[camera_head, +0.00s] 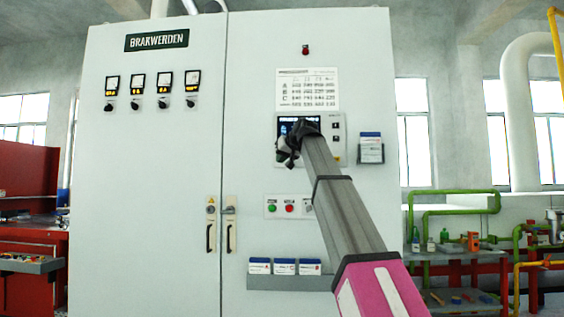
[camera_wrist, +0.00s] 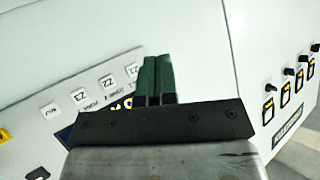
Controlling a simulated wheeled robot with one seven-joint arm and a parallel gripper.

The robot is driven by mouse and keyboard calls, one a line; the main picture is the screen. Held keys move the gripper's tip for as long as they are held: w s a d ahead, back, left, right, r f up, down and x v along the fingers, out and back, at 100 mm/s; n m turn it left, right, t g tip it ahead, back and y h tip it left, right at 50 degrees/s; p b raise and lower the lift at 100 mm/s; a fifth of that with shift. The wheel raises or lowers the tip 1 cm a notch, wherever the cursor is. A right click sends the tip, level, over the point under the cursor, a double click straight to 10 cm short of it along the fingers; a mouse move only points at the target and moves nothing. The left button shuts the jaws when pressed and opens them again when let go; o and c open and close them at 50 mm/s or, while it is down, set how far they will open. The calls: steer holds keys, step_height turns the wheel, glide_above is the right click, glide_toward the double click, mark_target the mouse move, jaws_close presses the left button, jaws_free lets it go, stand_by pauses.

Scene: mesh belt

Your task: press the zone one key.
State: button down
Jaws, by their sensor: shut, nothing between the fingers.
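The control panel (camera_head: 338,150) is on the right cabinet door, with a dark screen partly behind my gripper (camera_head: 287,152). In the wrist view a row of pale keys runs across the panel. The zone one key (camera_wrist: 132,70), whose small label seems to read Z1, is the key closest to the fingers. The Z2 key (camera_wrist: 105,82) and Z3 key (camera_wrist: 78,95) lie farther left. My gripper (camera_wrist: 157,59) is shut and empty, its green fingers together just right of the zone one key. I cannot tell whether the fingertips touch the panel. The head view hides this key row.
Red and green buttons (camera_head: 290,206) sit below the panel. A card holder (camera_head: 370,148) is at its right, and a shelf of boxes (camera_head: 285,280) juts out lower down. Door handles (camera_head: 231,235) stick out at the left. A bench with green pipes stands at right.

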steer(key=shift+w, duration=0.1)
stand_by(0.3)
steer(key=w, duration=0.8)
steer(key=shift+w+d, duration=0.15)
steer(key=shift+w, duration=0.15)
steer(key=shift+w, duration=0.1)
stand_by(1.8)
steer(key=shift+w, duration=0.3)
steer(key=shift+w, duration=0.4)
stand_by(0.6)
steer(key=shift+s, duration=0.1)
stand_by(0.4)
steer(key=shift+s, duration=0.7)
steer(key=shift+s, duration=2.5)
